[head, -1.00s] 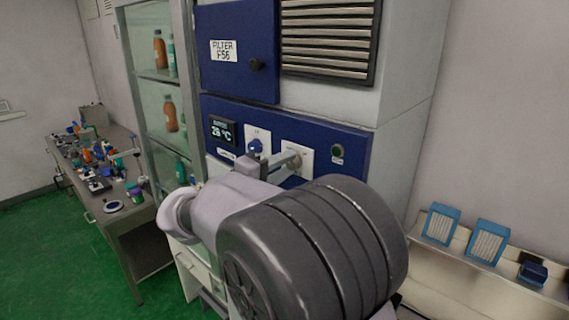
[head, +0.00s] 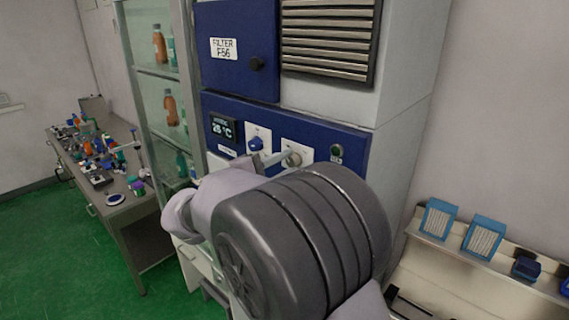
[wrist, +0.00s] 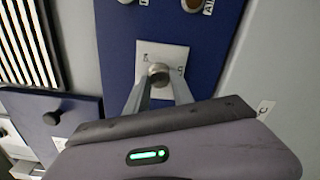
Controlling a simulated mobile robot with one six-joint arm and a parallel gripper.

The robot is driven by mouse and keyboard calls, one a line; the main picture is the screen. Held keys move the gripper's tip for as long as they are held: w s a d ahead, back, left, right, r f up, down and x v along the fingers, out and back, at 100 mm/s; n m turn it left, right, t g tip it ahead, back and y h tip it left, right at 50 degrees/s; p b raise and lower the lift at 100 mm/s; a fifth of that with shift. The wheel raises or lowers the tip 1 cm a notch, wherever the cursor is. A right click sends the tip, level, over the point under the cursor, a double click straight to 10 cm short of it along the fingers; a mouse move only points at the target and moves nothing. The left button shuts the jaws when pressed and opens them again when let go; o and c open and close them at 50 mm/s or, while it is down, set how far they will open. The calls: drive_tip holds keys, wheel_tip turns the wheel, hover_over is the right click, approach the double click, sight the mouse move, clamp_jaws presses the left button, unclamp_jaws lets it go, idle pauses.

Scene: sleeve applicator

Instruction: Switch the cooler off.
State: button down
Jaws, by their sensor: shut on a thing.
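The cooler (head: 405,75) is a tall grey cabinet with a blue control panel (head: 350,148). A round metal knob (wrist: 159,72) sits on a white plate (wrist: 176,54) with small letters at its sides. The knob's plate also shows in the head view (head: 304,150), partly behind my arm. My gripper (wrist: 158,82) is shut on the knob, one finger on each side. In the head view my gripper (head: 283,157) is mostly hidden by my wrist. A display (head: 222,129) on the panel shows a temperature in °C.
A blue knob (head: 256,144) on another white plate and a dark round button (head: 336,152) flank the held knob. A vent (head: 328,40) is above. A glass cabinet (head: 150,74) and cluttered bench (head: 105,165) stand left; a shelf with blue-framed filters (head: 483,238) is right.

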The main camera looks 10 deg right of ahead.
drive_tip(key=c, duration=1.1)
unclamp_jaws()
